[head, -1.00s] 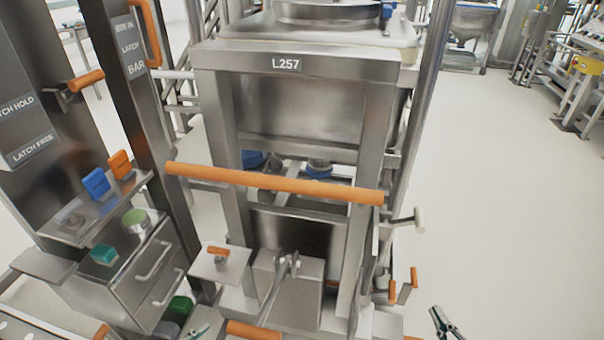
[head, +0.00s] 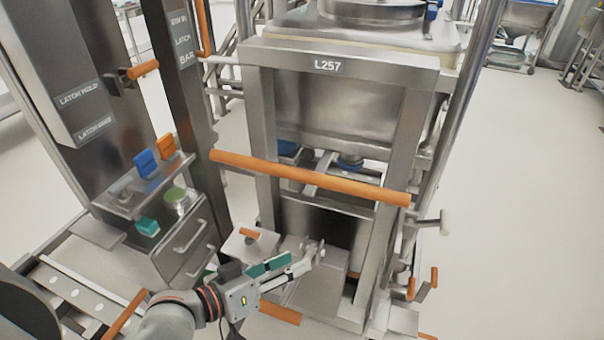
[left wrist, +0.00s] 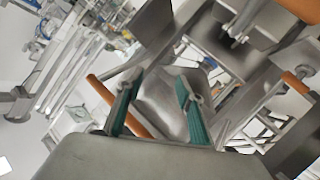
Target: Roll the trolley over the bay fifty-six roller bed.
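The steel trolley (head: 405,75) labelled L257 stands in the middle of the head view, carrying a lidded bin (head: 345,60). Its orange push bar (head: 310,178) runs across the front. My left gripper (head: 300,262), with teal finger pads, is below the bar, in front of a grey box (head: 318,285) with a lever low on the trolley. In the left wrist view its two fingers (left wrist: 158,92) are apart, with nothing clearly between them. Whether it touches the lever cannot be told. My right gripper is out of view. A low rail with pale round spots (head: 75,290) is at lower left; whether it is the roller bed is unclear.
A steel post (head: 170,60) marked for a latch bar and a panel (head: 85,100) reading latch hold stand at left. A cabinet (head: 185,240) with drawers, blue, orange and green controls is close to the trolley's left.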

